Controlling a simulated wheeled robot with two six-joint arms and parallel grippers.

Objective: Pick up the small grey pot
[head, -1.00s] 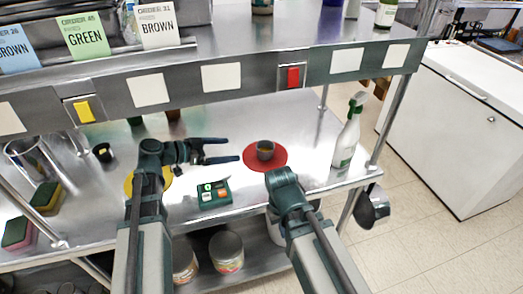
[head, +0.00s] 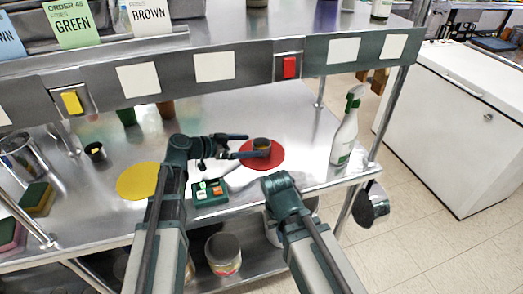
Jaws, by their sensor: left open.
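The small grey pot (head: 261,144) stands upright on the round red mat (head: 276,161) near the middle of the steel table. My left gripper (head: 256,146) is open at the pot. Its lower finger crosses in front of the pot's lower part, and its upper finger ends near the pot's left side. I cannot tell whether a finger touches it. My right arm shows at the bottom, but its gripper is not in view.
A control box (head: 210,192) with buttons sits in front of my left arm. A spray bottle (head: 345,130) stands to the right. A shelf edge (head: 215,67) runs above.

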